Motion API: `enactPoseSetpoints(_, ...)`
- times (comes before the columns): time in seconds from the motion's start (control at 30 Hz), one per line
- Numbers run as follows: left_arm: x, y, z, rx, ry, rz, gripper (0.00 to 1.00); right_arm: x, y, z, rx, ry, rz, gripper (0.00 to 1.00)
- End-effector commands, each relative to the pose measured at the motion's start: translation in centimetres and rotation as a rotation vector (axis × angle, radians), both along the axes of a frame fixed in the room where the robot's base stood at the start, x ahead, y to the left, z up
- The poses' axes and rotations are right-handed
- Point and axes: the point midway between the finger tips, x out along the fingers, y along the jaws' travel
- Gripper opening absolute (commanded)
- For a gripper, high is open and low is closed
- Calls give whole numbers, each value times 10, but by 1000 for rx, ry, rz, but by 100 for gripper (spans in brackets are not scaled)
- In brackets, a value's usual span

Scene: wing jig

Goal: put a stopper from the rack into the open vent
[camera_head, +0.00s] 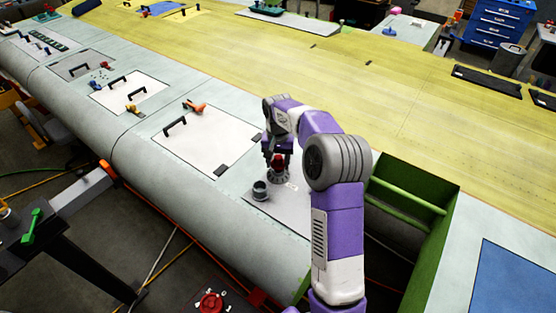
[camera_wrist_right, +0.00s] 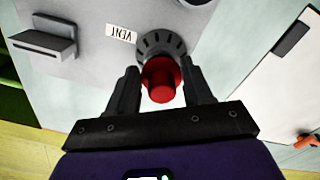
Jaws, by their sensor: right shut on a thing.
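My right gripper (camera_head: 277,150) is over the grey panel (camera_head: 292,208) on the wing, its fingers pointing down. It is shut on a red stopper (camera_head: 277,161), which shows between the two fingers in the right wrist view (camera_wrist_right: 161,80). The vent (camera_wrist_right: 160,44) is a round grey fitting with dark slots around its rim, beside a white "VENT" label (camera_wrist_right: 121,34). The stopper is right at the vent and covers part of it. I cannot tell whether its lower end is inside or just above the opening. My left gripper is out of view. I cannot make out the rack.
A short grey cylindrical fitting (camera_head: 261,190) stands close to the vent on the same panel. A white hatch cover (camera_head: 207,140) with black handles lies to the left, an orange tool (camera_head: 196,106) beyond it. An open green-walled bay (camera_head: 410,195) lies right of my arm.

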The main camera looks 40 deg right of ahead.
Motion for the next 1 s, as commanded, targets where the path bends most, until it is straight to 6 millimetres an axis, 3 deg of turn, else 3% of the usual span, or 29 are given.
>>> enactPoseSetpoints(0.77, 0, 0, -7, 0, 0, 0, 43, 0, 0, -13, 0, 0, 0, 21)
enactPoseSetpoints(0.8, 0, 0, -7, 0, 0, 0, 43, 0, 0, -13, 0, 0, 0, 52)
enactPoseSetpoints(1.0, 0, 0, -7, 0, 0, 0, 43, 0, 0, -13, 0, 0, 0, 80)
